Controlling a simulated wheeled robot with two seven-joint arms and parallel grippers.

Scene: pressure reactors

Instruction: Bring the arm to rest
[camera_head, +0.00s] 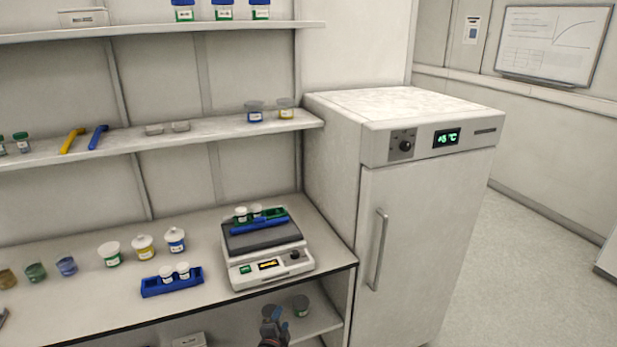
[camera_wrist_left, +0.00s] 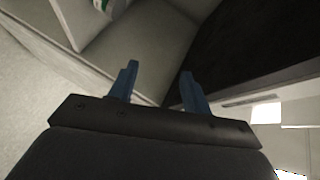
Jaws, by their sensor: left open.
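My left gripper (camera_head: 274,318) shows at the bottom of the head view, in front of the bench's lower shelf. In the left wrist view its two blue fingers (camera_wrist_left: 160,85) stand apart with nothing between them. The gripper is open and empty. It touches nothing that I can see. My right gripper is not in either view.
A white bench (camera_head: 60,318) holds a shaker (camera_head: 270,271) with a green rack, a blue rack (camera_head: 172,285) with two jars, and several cups. A white fridge (camera_head: 425,240) stands right of the bench.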

